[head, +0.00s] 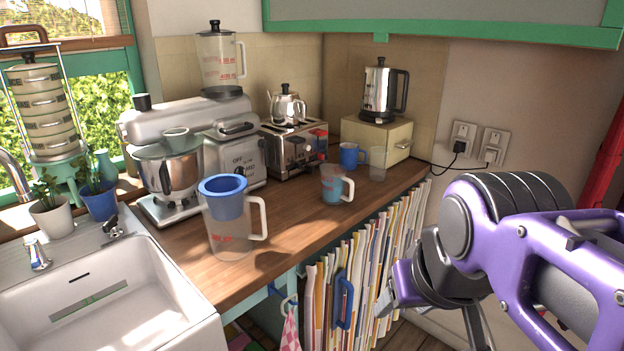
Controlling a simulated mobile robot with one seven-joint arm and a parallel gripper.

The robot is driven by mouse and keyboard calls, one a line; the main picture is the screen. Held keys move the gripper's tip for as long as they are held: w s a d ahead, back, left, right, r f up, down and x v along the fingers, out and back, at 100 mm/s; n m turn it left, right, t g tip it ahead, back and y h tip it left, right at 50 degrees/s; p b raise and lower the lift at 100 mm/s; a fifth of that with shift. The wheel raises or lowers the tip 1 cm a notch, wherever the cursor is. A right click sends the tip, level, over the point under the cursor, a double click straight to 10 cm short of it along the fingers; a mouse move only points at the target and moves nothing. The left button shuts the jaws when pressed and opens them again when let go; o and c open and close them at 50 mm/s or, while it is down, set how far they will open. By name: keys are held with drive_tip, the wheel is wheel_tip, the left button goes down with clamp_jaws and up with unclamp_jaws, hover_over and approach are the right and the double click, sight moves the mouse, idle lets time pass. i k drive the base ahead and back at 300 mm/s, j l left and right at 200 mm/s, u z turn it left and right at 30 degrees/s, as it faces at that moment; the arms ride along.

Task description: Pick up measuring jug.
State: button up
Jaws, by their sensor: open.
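A large clear measuring jug (230,240) with red markings and a handle on its right stands upright at the front of the wooden counter, beside the sink. A blue cup-like piece (222,197) sits in its top. A smaller clear jug (332,185) with red markings, bluish contents and a white handle stands further right, near the counter's edge. My gripper (432,312) is low at the right, off the counter's front edge and apart from both jugs. It is open with nothing seen between its fingers; its lower part is cut off by the frame.
The counter (290,228) is bare between the two jugs. A stand mixer (172,165), toaster (293,145), blue mug (350,154) and clear glass (378,163) stand behind. A white sink (100,290) is at left. Files (350,270) fill the space below the counter.

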sight(333, 178)
drive_tip(key=i+l+u, duration=0.1)
drive_tip(key=u, duration=0.25)
drive_tip(key=i+l+u, duration=0.1)
drive_tip(key=u, duration=0.2)
drive_tip(key=i+l+u, duration=0.1)
drive_tip(key=l+u, duration=0.25)
drive_tip(key=i+l+u, duration=0.15)
drive_tip(key=l, duration=0.2)
drive_tip(key=l+u, duration=0.15)
drive_tip(key=l, duration=0.2)
drive_tip(key=i+l, duration=0.1)
drive_tip(key=l, duration=0.35)
drive_tip(key=i+l+u, duration=0.1)
drive_tip(key=l, duration=0.3)
